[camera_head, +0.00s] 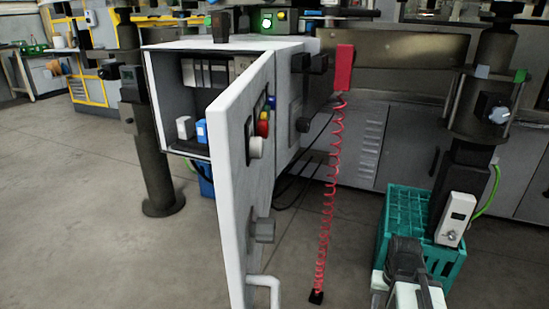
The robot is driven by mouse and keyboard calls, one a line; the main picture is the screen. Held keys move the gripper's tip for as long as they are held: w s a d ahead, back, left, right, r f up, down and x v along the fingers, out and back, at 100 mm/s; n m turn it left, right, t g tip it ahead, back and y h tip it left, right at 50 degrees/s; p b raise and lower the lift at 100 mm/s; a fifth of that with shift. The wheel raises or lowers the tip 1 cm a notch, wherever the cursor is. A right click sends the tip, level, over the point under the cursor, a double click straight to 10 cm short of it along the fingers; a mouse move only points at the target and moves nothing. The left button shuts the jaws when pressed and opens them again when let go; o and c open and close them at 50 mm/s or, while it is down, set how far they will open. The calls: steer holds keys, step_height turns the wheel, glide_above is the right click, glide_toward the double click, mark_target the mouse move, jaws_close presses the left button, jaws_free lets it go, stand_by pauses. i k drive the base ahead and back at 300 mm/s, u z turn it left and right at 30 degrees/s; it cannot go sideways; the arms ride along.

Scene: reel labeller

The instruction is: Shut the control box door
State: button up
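The control box (225,43) is a pale cabinet, and its inside shows grey modules, a white block and a blue block. Its white door (235,180) stands wide open, swung out toward me, with its free edge at the lower left. A white bar handle (263,283) is low on the door. Red, yellow and blue buttons and a pale knob (256,147) sit on its outer face. My gripper (405,250) appears to be the dark and white part at the bottom right, apart from the door and right of it. Its fingers cannot be made out.
A red coiled cable (328,200) hangs from a red block right of the door down to a black plug. A teal crate (388,222) stands behind my gripper, near a dark post with a white box (456,218).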

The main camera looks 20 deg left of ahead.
mark_target(244, 185)
steer(key=u, duration=1.25)
